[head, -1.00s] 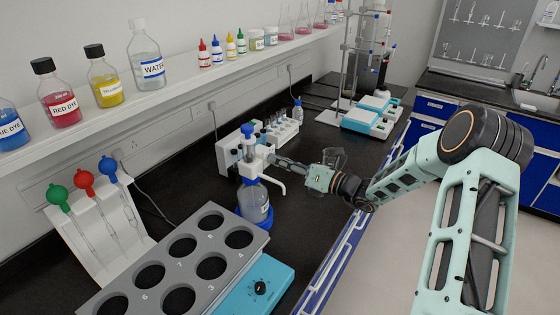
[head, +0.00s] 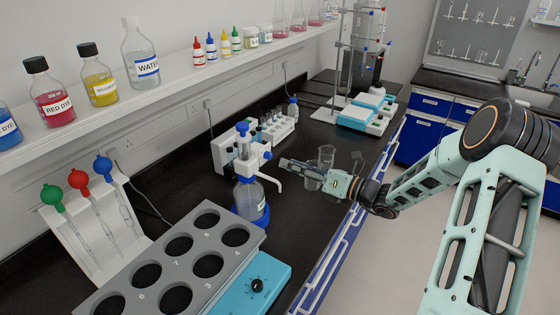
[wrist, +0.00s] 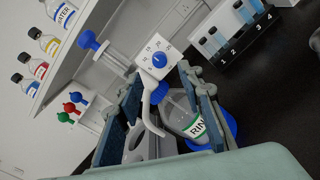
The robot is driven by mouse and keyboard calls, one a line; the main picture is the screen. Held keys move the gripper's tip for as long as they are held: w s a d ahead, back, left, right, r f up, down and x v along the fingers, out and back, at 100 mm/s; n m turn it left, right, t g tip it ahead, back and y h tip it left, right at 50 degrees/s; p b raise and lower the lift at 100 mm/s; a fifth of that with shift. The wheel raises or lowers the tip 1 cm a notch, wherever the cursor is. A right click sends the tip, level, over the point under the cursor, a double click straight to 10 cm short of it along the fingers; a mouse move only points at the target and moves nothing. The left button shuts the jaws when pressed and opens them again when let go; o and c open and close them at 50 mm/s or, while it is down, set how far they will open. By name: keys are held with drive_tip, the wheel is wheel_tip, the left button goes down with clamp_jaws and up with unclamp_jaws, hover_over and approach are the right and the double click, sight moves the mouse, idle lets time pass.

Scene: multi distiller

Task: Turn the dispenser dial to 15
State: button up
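The dispenser (head: 243,150) is a white pump head with a blue top, on a clear bottle (head: 250,200) in a blue base. Its blue dial (head: 267,155) faces right; in the wrist view the dial (wrist: 159,60) sits on a white plate with printed numbers, 15, 20 and 25 among them. I cannot tell which number it points to. My gripper (head: 284,163) is to the right of the dial, aimed at it and apart from it. In the wrist view my gripper (wrist: 160,75) has its fingers spread with nothing between them; the white spout and bottle show beyond.
A glass beaker (head: 325,156) stands just behind my gripper. A tube rack (head: 279,131) is behind the dispenser. A grey holed rack (head: 190,285) and a blue device (head: 270,270) are in front. A shelf (head: 190,85) with bottles runs along the wall.

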drive_tip(key=v, duration=0.5)
drive_tip(key=shift+s+d, duration=0.3)
